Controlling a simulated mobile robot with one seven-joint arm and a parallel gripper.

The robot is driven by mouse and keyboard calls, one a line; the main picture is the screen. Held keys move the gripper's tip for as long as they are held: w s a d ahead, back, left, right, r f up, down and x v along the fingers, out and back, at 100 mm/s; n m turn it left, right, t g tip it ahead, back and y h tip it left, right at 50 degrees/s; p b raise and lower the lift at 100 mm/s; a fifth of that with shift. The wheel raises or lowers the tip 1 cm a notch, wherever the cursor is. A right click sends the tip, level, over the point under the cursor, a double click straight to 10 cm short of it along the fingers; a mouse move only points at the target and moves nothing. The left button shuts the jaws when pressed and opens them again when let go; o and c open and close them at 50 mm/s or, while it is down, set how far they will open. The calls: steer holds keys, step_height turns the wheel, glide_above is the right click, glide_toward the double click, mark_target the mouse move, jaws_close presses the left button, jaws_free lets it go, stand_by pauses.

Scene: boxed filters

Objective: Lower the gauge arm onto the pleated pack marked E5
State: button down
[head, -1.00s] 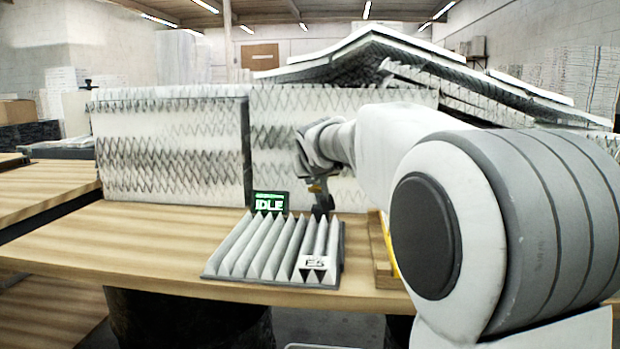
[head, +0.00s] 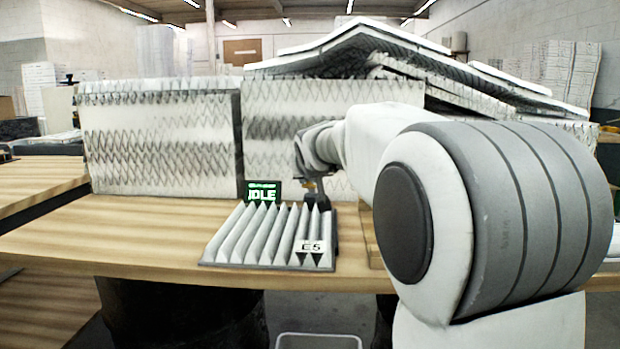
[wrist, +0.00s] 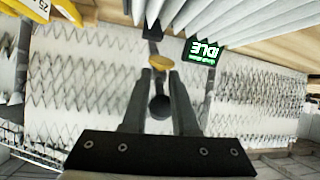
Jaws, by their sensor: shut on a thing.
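The grey-white pleated pack (head: 255,236) marked E5 lies on the wooden table, its white label (head: 311,247) at the front right corner. Its pleats also show at the top right of the wrist view (wrist: 262,22). My gripper (head: 312,192) is at the pack's back right corner. In the wrist view, my gripper (wrist: 160,82) is shut on the gauge arm (wrist: 153,48), a dark bar with a yellow-brass piece, with a dark round end between the fingers. Whether the bar touches the pleats cannot be told. The small display (head: 262,192) behind the pack reads IDLE in green.
Tall filter panels (head: 160,145) stand along the table's back, close behind my gripper. A yellow labelled block (wrist: 25,10) lies at the top left of the wrist view. The table (head: 130,238) left of the pack is clear. A wire-rimmed bin (head: 320,338) stands below the front edge.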

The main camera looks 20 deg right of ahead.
steer(key=shift+s+a+f, duration=0.1)
steer(key=shift+a+f, duration=0.4)
steer(key=shift+f, duration=0.35)
steer(key=c, duration=0.9)
jaws_free()
steer(key=shift+o, duration=1.4)
steer(key=shift+d+r, duration=0.15)
steer(key=shift+r, duration=0.25)
steer(key=shift+s+a+r+b, duration=0.3)
steer(key=shift+s+a+b, duration=0.5)
steer(key=shift+s, duration=2.4)
steer(key=shift+s+a+r+b, duration=0.3)
steer(key=shift+s+a+b, duration=0.5)
steer(key=shift+s, duration=2.35)
steer(key=shift+s+a+r+b, duration=0.3)
steer(key=shift+s+a+b, duration=0.5)
steer(key=shift+s, duration=2.4)
steer(key=shift+d+r, duration=0.1)
